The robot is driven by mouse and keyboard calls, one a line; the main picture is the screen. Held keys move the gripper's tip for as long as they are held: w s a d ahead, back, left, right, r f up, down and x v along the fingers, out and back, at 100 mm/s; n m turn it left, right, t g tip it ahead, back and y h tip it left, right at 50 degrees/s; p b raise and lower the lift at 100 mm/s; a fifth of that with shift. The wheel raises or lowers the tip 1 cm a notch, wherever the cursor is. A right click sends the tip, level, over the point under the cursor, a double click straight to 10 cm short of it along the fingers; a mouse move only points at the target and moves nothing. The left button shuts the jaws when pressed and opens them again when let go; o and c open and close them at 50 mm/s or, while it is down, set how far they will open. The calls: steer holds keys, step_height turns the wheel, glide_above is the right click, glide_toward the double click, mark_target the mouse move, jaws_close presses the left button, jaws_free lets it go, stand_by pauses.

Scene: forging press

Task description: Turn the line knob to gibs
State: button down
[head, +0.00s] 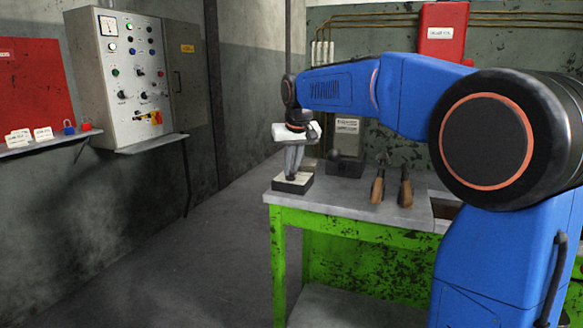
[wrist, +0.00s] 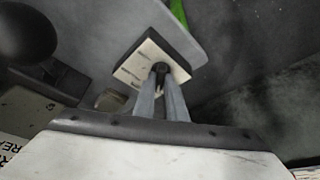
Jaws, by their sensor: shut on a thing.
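The line knob (wrist: 161,68) is a small dark knob on a square block with a pale labelled top plate (wrist: 136,68). The block (head: 293,184) sits at the left front corner of the workbench in the head view. My gripper (head: 291,174) points down onto it from above. In the wrist view its two grey fingers (wrist: 162,90) are closed on the knob, one on each side. The knob is hidden behind the fingers in the head view. The plate's lettering is too small to read, so the knob's setting cannot be told.
The bench has a grey top and green legs (head: 280,250). A dark unit with a round black knob (head: 335,155) stands behind the block. Two wooden-handled tools (head: 377,188) lie to the right. A control cabinet (head: 125,85) hangs on the left wall. The floor left of the bench is clear.

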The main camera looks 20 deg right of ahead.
steer(key=m+h, duration=0.1)
steer(key=m, duration=0.2)
steer(key=shift+a, duration=0.2)
steer(key=shift+m+g+h, duration=0.4)
steer(key=shift+m+h, duration=0.4)
steer(key=shift+m, duration=1.2)
steer(key=c, duration=1.8)
jaws_free()
steer(key=shift+a+r, duration=0.1)
steer(key=shift+r, duration=0.05)
steer(key=v, duration=1.7)
steer(key=shift+s, duration=0.1)
